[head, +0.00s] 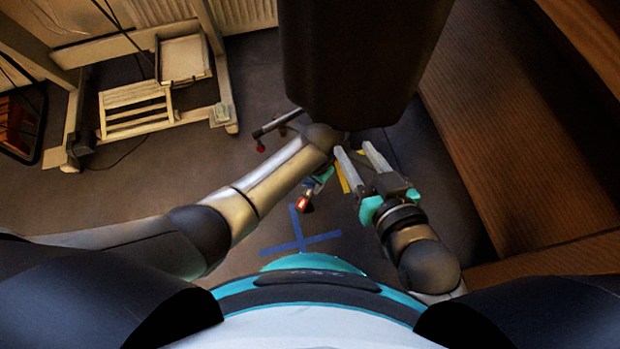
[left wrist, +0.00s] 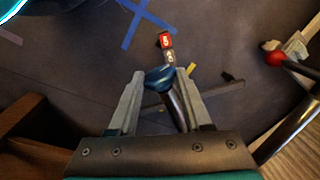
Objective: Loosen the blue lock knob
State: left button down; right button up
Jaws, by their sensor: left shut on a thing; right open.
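The blue lock knob (left wrist: 159,79) sits between the fingertips of my left gripper (left wrist: 160,74) in the left wrist view. The gripper is shut on it, one finger on each side. The knob is at the side of a dark metal post (left wrist: 177,108). In the head view my left forearm and wrist hide most of that gripper, and I cannot make out the knob clearly. My right gripper (head: 355,149) is open and empty in the head view, to the right of my left wrist, fingers pointing away from me.
A large dark form (head: 362,55) stands ahead, above the grippers. A red numbered block (left wrist: 165,40) lies just beyond the knob. A bar with a red ball end (left wrist: 275,58) is at the right. A brown wooden bench (head: 520,130) bounds the right side. Blue tape (head: 300,243) marks the floor.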

pick_arm(q)
jog(key=shift+a+h+p, duration=0.1)
jog(key=shift+h+p, duration=0.3)
jog(key=shift+h, duration=0.1)
jog(key=shift+r+g+h+p, duration=0.1)
jog(key=shift+g+h+p, duration=0.25)
jog(key=shift+g+h, duration=0.05)
jog(key=shift+a+h, duration=0.15)
jog(key=shift+h, duration=0.45)
jog(key=shift+w+h, duration=0.1)
jog(key=shift+h, duration=0.2)
jog(key=shift+f+g+h, duration=0.2)
jog(key=shift+g+h, duration=0.3)
jog(key=shift+a+h+b, duration=0.1)
jog(key=shift+h+b, duration=0.65)
jog(key=shift+h, duration=0.15)
jog(key=shift+g, duration=0.3)
pick_arm(e)
jog(key=shift+a+r+t, duration=0.1)
jog(key=shift+a+t, duration=0.1)
jog(key=shift+t, duration=0.1)
